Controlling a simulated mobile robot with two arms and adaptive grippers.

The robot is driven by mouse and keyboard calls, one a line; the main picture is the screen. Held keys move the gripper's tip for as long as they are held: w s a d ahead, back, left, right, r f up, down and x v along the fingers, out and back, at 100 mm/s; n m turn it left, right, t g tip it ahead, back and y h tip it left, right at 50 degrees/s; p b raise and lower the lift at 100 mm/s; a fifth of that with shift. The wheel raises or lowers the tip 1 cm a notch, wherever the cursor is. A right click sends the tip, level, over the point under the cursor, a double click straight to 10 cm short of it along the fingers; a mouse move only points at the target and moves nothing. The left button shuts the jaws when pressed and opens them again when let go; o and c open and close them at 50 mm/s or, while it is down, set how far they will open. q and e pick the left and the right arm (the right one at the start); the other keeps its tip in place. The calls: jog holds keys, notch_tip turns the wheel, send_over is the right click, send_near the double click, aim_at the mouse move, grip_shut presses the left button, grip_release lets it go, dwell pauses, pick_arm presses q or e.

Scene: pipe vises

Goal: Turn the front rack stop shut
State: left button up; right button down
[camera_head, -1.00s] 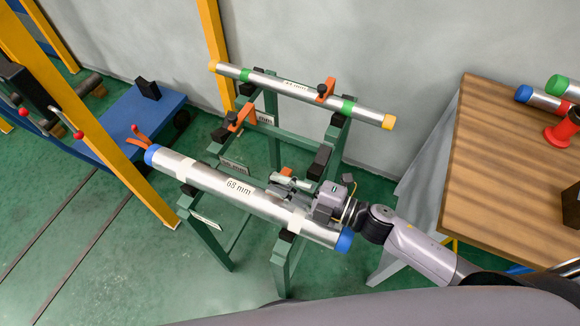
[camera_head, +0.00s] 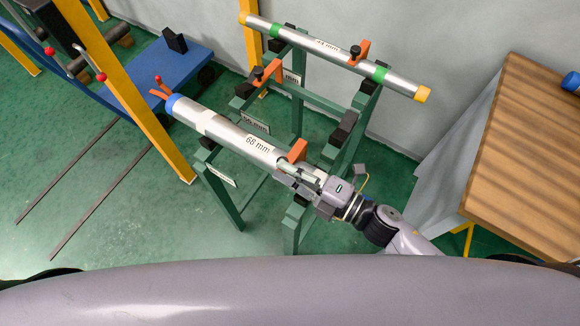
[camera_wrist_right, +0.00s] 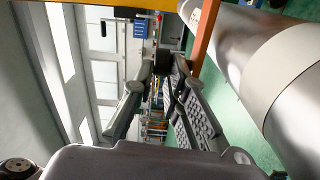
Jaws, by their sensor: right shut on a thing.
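The front rack stop is an orange bracket (camera_head: 298,149) near the right end of the silver 68 mm pipe (camera_head: 223,130), on the green rack. It stands up beside the pipe. In the right wrist view its orange bar (camera_wrist_right: 205,32) runs close along the pipe (camera_wrist_right: 290,80). My right gripper (camera_head: 296,172) is at the stop, above the pipe's right part, and hides that end. In the wrist view its fingers (camera_wrist_right: 163,72) close on a small dark part by the orange bar, which I take to be the stop's knob. My left gripper is out of view.
A thinner pipe (camera_head: 325,45) with orange stops lies on the rack behind. A wooden table (camera_head: 525,150) is at right, a yellow post (camera_head: 150,100) and blue cart (camera_head: 160,75) at left.

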jog(key=shift+s+f, duration=0.15)
jog(key=shift+f, duration=0.1)
jog(key=c, duration=1.9)
grip_release()
jog(key=v, duration=1.2)
jog(key=shift+r, duration=0.1)
